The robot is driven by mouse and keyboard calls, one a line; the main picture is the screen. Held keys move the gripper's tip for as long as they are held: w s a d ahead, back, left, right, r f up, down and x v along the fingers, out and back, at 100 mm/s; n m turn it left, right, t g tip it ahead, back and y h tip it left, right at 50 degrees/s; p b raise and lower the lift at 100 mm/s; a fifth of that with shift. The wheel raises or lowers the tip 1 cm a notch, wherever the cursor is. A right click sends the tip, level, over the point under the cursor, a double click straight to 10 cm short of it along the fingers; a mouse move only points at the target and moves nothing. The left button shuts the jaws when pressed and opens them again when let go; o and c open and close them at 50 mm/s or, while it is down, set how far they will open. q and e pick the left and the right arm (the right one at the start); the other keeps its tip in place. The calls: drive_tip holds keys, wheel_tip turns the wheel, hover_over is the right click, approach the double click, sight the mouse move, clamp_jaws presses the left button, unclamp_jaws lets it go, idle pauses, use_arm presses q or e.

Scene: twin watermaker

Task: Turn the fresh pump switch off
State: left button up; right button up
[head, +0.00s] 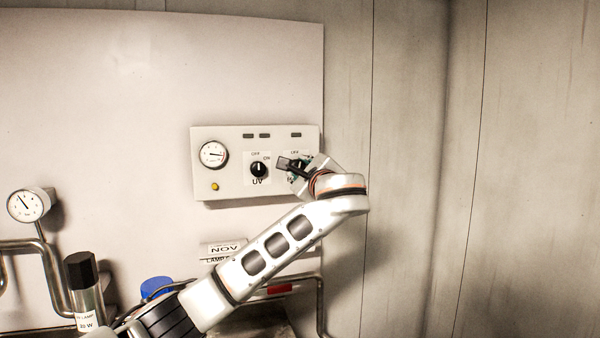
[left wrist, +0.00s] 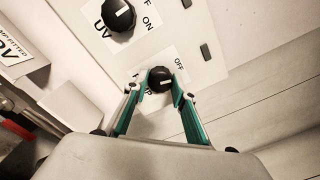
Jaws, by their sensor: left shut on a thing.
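The control box (head: 228,180) is on the wall panel. Its right-hand black knob (left wrist: 159,76) shows in the left wrist view beside an OFF label and a partly covered label ending in P. My left gripper (left wrist: 160,85) has its green fingers on both sides of this knob and is shut on it. My right gripper is not in view.
The black UV knob (head: 258,169) sits just left of the held knob; it also shows in the left wrist view (left wrist: 118,14). A gauge (head: 213,154) and a yellow button (head: 214,187) are farther left. Pipes and a lamp cylinder (head: 85,290) stand lower left. The right wall is bare.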

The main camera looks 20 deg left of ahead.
use_arm(q)
drive_tip(key=shift+f+n, duration=0.1)
drive_tip(key=shift+n, duration=1.3)
drive_tip(key=o, duration=1.1)
drive_tip(key=v, duration=1.2)
drive_tip(key=shift+s, duration=0.1)
